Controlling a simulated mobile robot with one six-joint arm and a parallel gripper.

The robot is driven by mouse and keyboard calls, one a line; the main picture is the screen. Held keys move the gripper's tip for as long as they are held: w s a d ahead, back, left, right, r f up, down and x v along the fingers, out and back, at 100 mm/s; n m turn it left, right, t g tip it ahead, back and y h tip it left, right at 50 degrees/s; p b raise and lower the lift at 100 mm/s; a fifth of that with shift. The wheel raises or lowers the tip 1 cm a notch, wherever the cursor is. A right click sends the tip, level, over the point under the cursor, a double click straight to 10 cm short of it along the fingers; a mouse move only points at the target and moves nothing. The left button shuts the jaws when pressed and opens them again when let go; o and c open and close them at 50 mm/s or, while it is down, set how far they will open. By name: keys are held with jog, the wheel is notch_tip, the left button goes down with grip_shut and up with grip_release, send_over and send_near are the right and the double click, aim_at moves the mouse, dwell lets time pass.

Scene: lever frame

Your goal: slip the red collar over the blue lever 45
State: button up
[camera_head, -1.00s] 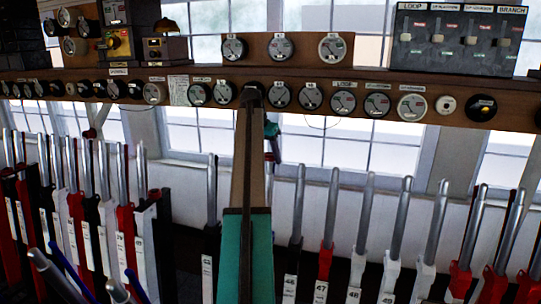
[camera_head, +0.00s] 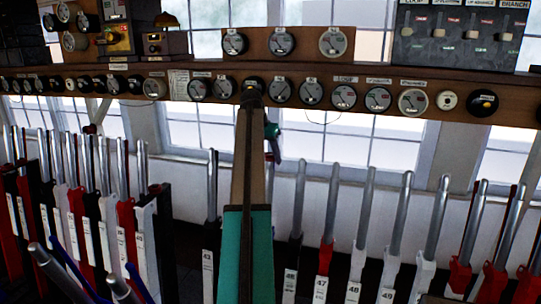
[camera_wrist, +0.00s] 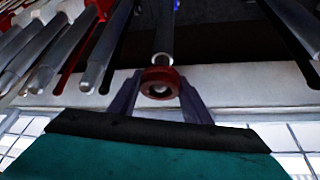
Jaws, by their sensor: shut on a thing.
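The red collar (camera_wrist: 148,78) is a short ring in the middle of the wrist view, between the two fingers of my gripper (camera_wrist: 160,84), which is shut on it. A grey metal lever shaft (camera_wrist: 164,35) runs straight behind the collar, and a pale round end shows inside the ring. I cannot tell whether the collar is around the lever's end or only lined up with it. A small blue patch (camera_wrist: 177,5) shows at the top beside this shaft, so it looks like lever 45.
Silver-handled levers stand close on the left in the wrist view (camera_wrist: 98,60). In the head view lever 43 (camera_head: 212,185) is left of my arm and levers 46 (camera_head: 297,205) and 47 (camera_head: 331,210) are right. A shelf of dials (camera_head: 420,82) crosses above.

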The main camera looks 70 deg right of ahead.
jog(key=shift+a+f, duration=0.15)
jog(key=shift+f, duration=0.8)
jog(key=o, duration=1.1)
jog(key=shift+c, duration=0.2)
jog(key=shift+o, duration=0.8)
jog(key=p+v, duration=0.4)
jog(key=v, duration=0.5)
dwell(0.4)
jog(key=shift+r+p, duration=0.1)
jog(key=shift+p, duration=0.2)
